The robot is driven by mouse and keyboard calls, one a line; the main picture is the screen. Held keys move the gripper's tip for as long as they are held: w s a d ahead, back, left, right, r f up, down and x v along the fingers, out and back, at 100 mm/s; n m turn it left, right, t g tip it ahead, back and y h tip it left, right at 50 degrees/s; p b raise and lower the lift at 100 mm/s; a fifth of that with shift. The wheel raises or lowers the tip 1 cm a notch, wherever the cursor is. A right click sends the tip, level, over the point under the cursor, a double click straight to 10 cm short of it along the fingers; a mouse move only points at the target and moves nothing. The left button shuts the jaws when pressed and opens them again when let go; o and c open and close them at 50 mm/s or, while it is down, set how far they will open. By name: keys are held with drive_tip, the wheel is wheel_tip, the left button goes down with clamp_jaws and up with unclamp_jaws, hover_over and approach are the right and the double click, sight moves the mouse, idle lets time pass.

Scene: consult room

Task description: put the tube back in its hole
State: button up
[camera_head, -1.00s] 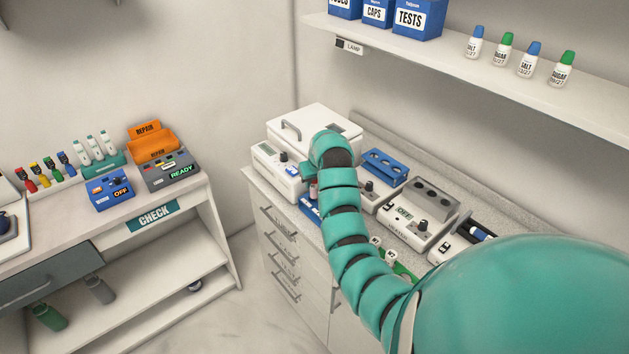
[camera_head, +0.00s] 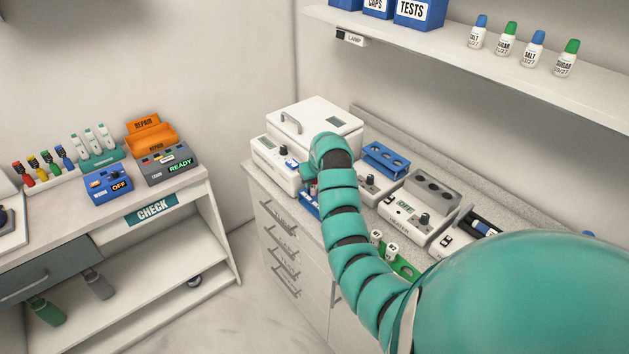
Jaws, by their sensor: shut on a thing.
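My gripper (camera_head: 307,177) is at the back of the counter, just right of a small white device (camera_head: 274,163) with a knob. My teal arm hides most of it. A small dark reddish piece (camera_head: 312,187) shows under the gripper, which looks like part of the tube held in the jaws. A blue rack (camera_head: 309,205) lies on the counter just below, mostly hidden by my arm. Another blue rack (camera_head: 384,159) with holes stands right of my arm. Which hole belongs to the tube cannot be told.
A white lidded box (camera_head: 310,125) stands behind the gripper. A grey heater block (camera_head: 425,205) reading OFF and a green holder (camera_head: 404,268) with white-capped items are to the right. A side table (camera_head: 60,222) is at left. A shelf (camera_head: 450,55) hangs above.

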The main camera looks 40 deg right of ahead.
drive_tip(key=shift+f+b, duration=0.3)
drive_tip(key=shift+f, duration=0.35)
drive_tip(key=o, duration=1.1)
drive_tip(key=shift+s+r+b, duration=0.2)
drive_tip(key=shift+r+b, duration=0.2)
drive_tip(key=shift+r, duration=0.25)
drive_tip(key=shift+p+v, duration=1.4)
drive_tip(key=shift+v, duration=6.6)
